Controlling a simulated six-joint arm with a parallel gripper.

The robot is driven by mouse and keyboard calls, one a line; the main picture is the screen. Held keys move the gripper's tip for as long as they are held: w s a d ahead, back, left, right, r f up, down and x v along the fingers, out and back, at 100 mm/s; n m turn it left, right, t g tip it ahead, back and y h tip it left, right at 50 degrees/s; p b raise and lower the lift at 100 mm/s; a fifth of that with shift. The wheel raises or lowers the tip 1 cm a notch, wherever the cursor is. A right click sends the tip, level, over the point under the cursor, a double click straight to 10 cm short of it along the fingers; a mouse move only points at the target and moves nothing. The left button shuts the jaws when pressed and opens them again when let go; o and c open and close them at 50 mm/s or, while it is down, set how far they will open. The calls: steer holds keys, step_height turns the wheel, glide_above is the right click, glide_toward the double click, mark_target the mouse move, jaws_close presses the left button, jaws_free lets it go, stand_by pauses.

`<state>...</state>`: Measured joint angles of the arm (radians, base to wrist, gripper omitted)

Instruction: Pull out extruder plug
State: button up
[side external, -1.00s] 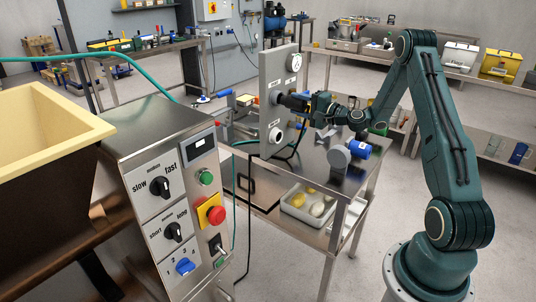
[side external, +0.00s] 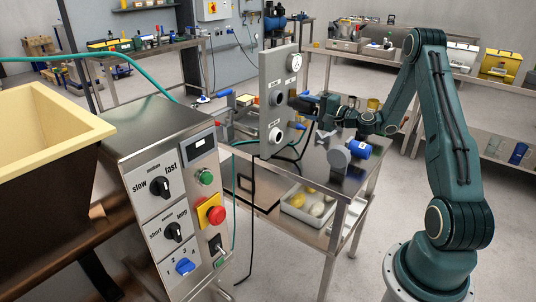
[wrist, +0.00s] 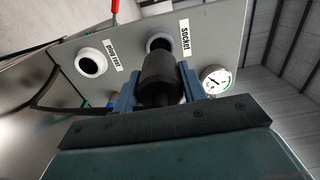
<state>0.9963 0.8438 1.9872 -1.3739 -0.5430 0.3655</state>
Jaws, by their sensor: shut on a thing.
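My gripper (side external: 306,104) is shut on the black extruder plug (wrist: 158,76), which sits between the blue fingers in the wrist view. The upright grey panel (side external: 266,63) stands on the steel table. Its dark round socket (side external: 276,98) faces my gripper, and the socket (wrist: 160,43) also shows behind the plug in the wrist view, labelled "socket". The plug is apart from the socket, a short way in front of it. A white-ringed "plug rest" opening (wrist: 92,61) is beside the socket; it sits lower on the panel (side external: 276,134) in the side view.
A pressure gauge (side external: 295,62) is at the panel's top. A dark cable (side external: 299,152) hangs near the panel. A blue and grey motor-like part (side external: 358,149) lies on the table, with a tray (side external: 290,209) below. The control box (side external: 160,125) stands at front left.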

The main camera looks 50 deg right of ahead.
mark_target(317, 109)
steer(key=shift+s+r, duration=0.1)
steer(key=shift+s, duration=1.7)
